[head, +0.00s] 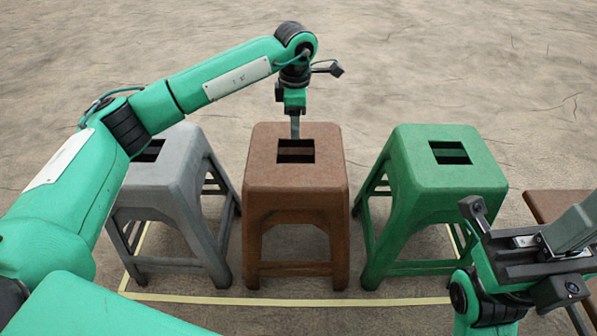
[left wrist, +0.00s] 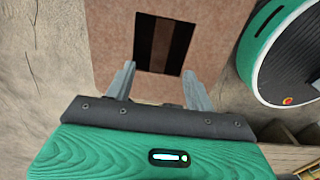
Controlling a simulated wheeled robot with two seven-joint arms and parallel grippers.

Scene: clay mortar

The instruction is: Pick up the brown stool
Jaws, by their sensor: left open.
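The brown stool (head: 296,185) stands upright in the middle of the row, with a dark square hole in its seat. My left gripper (head: 295,132) is above the far part of that seat, at the hole, its fingers pointing down. In the left wrist view the brown seat (left wrist: 110,45) lies below the two spread fingers (left wrist: 157,85), with the hole just beyond and between them. The left gripper is open and holds nothing; I cannot tell whether its tips touch the seat. My right gripper (head: 565,240) is at the right edge, partly cut off, its jaw state unclear.
A grey stool (head: 180,180) stands to the left, partly behind my left arm. A green stool (head: 415,170) stands to the right. A brown bench or table (head: 550,203) is at the right edge. Yellow tape (head: 290,300) marks the floor around the stools. The floor behind is clear.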

